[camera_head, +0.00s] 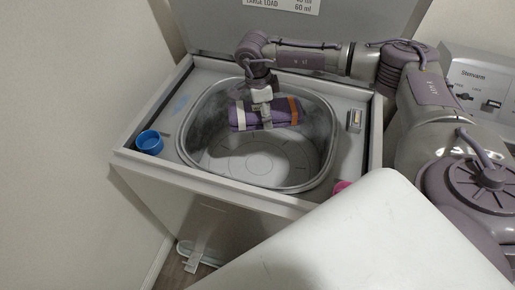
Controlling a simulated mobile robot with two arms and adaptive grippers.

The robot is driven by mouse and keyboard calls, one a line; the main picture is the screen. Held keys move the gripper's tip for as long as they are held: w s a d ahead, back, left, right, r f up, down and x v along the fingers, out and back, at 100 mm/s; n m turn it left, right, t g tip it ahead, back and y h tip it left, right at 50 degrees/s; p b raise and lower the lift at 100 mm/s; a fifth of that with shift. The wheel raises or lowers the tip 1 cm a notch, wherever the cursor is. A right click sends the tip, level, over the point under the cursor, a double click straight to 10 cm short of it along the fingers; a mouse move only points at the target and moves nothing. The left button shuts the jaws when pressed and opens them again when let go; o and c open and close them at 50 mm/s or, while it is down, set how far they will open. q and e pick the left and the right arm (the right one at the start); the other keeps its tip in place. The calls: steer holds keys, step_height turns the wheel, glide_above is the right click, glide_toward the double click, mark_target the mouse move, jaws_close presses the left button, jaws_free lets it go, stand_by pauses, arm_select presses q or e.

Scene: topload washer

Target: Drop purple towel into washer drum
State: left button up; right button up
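The purple towel (278,113), folded with a white band and an orange band, is at the upper part of the open washer drum (260,163). My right gripper (266,118) comes down from above with its fingers on the towel and appears shut on it. The towel is within the drum opening, near the back wall, and seems to hang above the grey drum floor. The drum looks otherwise empty. My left gripper is not in view.
The washer lid (215,25) stands open behind the drum. A blue cup (149,143) sits at the left front corner of the washer top, and a pink item (341,186) shows at the right front. A control panel (482,85) is at the right.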

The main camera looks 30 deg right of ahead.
step_height(320, 180, down, 3)
steer(key=shift+w+r+b, duration=0.1)
steer(key=shift+r+b, duration=0.1)
steer(key=shift+b, duration=0.3)
steer(key=o, duration=1.1)
steer(key=shift+r, duration=0.1)
steer(key=shift+r, duration=0.1)
steer(key=r, duration=0.4)
steer(key=a+r, duration=0.1)
steer(key=r, duration=0.6)
steer(key=shift+w+a+r, duration=0.3)
steer(key=shift+r, duration=0.1)
